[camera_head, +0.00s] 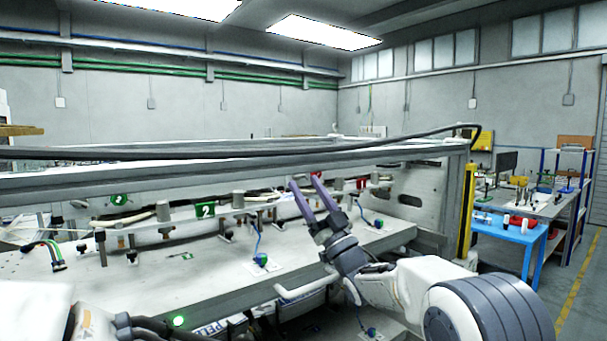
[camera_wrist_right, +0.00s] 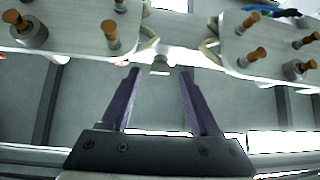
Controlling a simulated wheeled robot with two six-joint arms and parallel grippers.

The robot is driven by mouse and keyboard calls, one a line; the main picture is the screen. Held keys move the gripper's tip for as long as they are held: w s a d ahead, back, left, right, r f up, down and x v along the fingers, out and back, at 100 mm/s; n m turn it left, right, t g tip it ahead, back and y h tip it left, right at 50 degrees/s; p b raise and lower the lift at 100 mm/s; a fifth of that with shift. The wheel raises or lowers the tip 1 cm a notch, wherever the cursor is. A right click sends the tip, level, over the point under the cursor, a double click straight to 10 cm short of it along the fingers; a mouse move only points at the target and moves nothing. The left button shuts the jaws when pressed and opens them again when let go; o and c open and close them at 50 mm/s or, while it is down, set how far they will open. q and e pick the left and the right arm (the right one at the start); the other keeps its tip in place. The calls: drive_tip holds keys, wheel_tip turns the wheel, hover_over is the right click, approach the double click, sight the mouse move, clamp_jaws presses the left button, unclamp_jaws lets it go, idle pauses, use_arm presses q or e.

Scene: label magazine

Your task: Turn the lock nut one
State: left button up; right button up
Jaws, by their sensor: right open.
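My right gripper (camera_head: 305,182) is open and empty, its two purple fingers pointing up and forward at the front of the long white machine. In the right wrist view its fingertips (camera_wrist_right: 159,74) are spread apart, with a small grey fitting (camera_wrist_right: 160,66) showing between and beyond them. Several copper-coloured knobs stand on metal plates there, such as one on the left (camera_wrist_right: 110,32) and one on the right (camera_wrist_right: 256,54). I cannot tell which part is lock nut one. Only a white part of my left arm shows at the lower left; its gripper is out of view.
A grey rail (camera_head: 120,183) with a black cable crosses above the white machine bed (camera_head: 150,280). A green "2" sign (camera_head: 205,211) sits between grey cylinders. A yellow post (camera_head: 466,212) and blue table (camera_head: 510,232) are right.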

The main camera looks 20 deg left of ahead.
drive_tip(key=shift+p+x, duration=0.3)
drive_tip(key=shift+x, duration=0.75)
clamp_jaws()
